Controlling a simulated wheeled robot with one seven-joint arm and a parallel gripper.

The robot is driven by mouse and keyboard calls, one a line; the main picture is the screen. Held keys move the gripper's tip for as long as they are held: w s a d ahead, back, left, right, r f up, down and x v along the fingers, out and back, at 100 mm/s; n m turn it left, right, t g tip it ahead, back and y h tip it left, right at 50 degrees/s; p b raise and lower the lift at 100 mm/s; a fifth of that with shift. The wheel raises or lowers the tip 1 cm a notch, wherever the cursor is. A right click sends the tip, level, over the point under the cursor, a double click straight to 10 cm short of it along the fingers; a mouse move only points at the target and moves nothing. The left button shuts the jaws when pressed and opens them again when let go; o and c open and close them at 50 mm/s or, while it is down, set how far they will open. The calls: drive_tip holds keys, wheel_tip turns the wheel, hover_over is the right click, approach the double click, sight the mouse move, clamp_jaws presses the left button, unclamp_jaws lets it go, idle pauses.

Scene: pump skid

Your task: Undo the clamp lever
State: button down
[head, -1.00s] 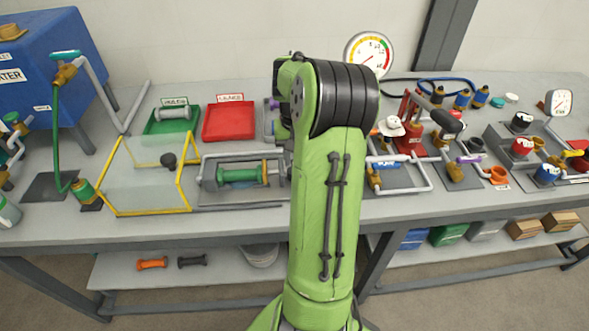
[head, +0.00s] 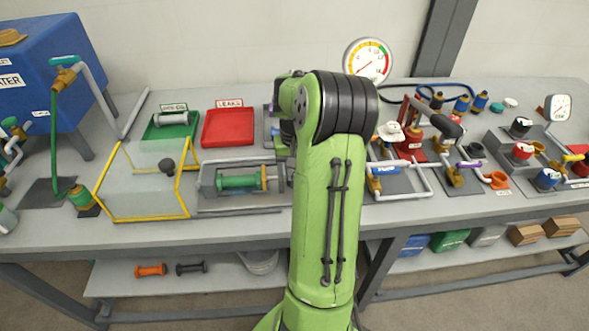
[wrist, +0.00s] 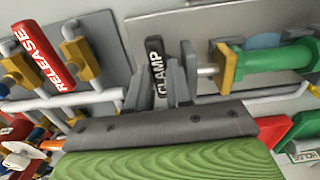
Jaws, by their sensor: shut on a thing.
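The clamp lever (wrist: 155,68) is a black bar with white CLAMP lettering, standing near the middle of the wrist view. My gripper (wrist: 164,88) has its grey fingers on both sides of the lever's lower part and is shut on it. To its right in the wrist view is a green spool (wrist: 275,57) with a yellow flange, with a pale rod pointing toward the lever. In the head view the green spool (head: 236,182) lies in a grey frame left of my arm. My arm hides the lever and gripper there.
In the wrist view a red RELEASE handle (wrist: 42,55) and white pipework stand left of the lever. In the head view a clear yellow-edged guard (head: 140,190) stands left of the spool. Red (head: 228,128) and green (head: 158,131) trays lie behind. Valves and pipes crowd the right.

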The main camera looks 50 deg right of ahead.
drive_tip(key=shift+r, duration=0.1)
drive_tip(key=n+p, duration=0.1)
drive_tip(key=n, duration=0.2)
drive_tip(key=n+p, duration=0.1)
drive_tip(key=n, duration=0.1)
drive_tip(key=shift+s+d+p, duration=0.3)
drive_tip(key=shift+d, duration=0.1)
drive_tip(key=n, duration=0.2)
drive_tip(key=d+n+p, duration=0.1)
drive_tip(key=n, duration=0.2)
drive_tip(key=shift+d, duration=0.1)
drive_tip(key=n, duration=0.2)
drive_tip(key=n+p, duration=0.1)
drive_tip(key=n, duration=0.1)
drive_tip(key=shift+d, duration=0.35)
drive_tip(key=shift+w+d+n, duration=0.15)
drive_tip(key=shift+d+n, duration=0.05)
drive_tip(key=shift+n, duration=0.75)
drive_tip(key=shift+w+d+n, duration=0.1)
drive_tip(key=shift+d+n, duration=0.05)
drive_tip(key=shift+n, duration=0.8)
drive_tip(key=c, duration=1.3)
unclamp_jaws()
